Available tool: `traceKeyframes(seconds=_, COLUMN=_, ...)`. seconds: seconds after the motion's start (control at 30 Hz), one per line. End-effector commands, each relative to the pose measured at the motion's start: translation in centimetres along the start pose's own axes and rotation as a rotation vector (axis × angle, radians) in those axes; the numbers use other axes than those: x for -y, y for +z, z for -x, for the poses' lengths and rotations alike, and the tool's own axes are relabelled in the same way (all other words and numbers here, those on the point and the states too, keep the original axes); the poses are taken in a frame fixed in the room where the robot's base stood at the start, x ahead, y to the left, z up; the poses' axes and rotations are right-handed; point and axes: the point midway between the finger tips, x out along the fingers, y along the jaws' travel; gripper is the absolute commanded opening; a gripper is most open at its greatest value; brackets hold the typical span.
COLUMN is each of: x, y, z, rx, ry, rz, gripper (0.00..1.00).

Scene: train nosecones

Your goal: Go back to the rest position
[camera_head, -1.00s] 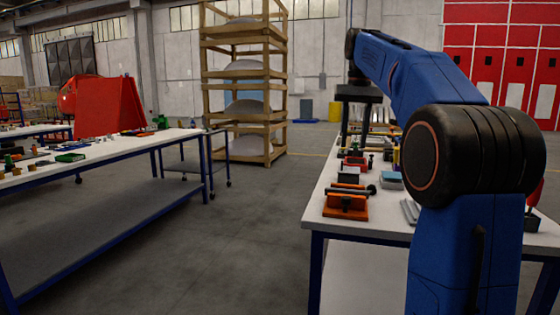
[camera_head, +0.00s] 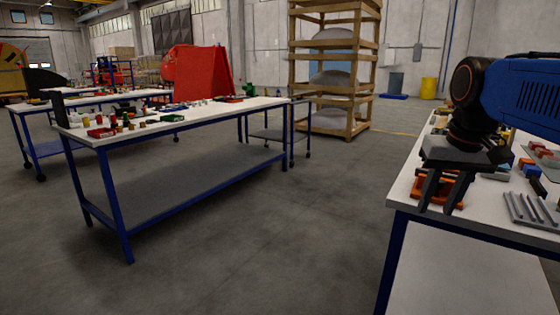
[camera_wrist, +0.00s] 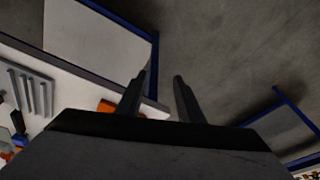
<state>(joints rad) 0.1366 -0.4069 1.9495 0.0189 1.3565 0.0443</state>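My gripper (camera_head: 441,191) hangs from my blue arm at the right of the head view, fingers pointing down. It is near the left edge of the right-hand table (camera_head: 408,200). The two fingers stand apart with nothing between them. In the wrist view the fingertips (camera_wrist: 162,80) are apart too, with grey floor and a bit of the table edge behind them. An orange fixture (camera_head: 436,193) is on the table behind the gripper and partly hidden by it; a piece of it also shows in the wrist view (camera_wrist: 106,106).
A grey slotted rack (camera_head: 530,210) and several small parts are on the right-hand table. A left-hand table (camera_head: 225,112) carries small parts and has a red housing (camera_head: 200,73) behind it. A wooden shelf (camera_head: 354,92) stands at the back. Grey floor between the tables is clear.

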Motion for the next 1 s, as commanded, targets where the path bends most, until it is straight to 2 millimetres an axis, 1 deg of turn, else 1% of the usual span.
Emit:
traceKeyframes(seconds=0.03, x=0.3, y=1.9, z=-1.1, rx=-0.014, ry=-0.002, rz=0.017, gripper=0.34)
traceKeyframes(seconds=0.17, x=0.9, y=6.1, z=-4.2, rx=-0.052, ry=-0.008, rz=0.058, gripper=0.34)
traceKeyframes(seconds=0.3, x=1.2, y=10.7, z=-8.0, rx=-0.093, ry=-0.014, rz=0.103, gripper=0.34)
traceKeyframes(seconds=0.4, x=1.4, y=13.6, z=-10.7, rx=-0.12, ry=-0.019, rz=0.132, gripper=0.34)
traceKeyframes(seconds=0.5, x=1.4, y=16.0, z=-12.9, rx=-0.143, ry=-0.024, rz=0.155, gripper=0.34)
traceKeyframes(seconds=0.6, x=1.4, y=17.6, z=-14.5, rx=-0.159, ry=-0.027, rz=0.171, gripper=0.34)
traceKeyframes(seconds=0.7, x=1.4, y=18.5, z=-15.4, rx=-0.168, ry=-0.029, rz=0.18, gripper=0.34)
traceKeyframes(seconds=0.77, x=1.4, y=18.7, z=-15.7, rx=-0.17, ry=-0.029, rz=0.183, gripper=0.34)
traceKeyframes(seconds=1.0, x=1.4, y=18.7, z=-15.7, rx=-0.17, ry=-0.029, rz=0.183, gripper=0.34)
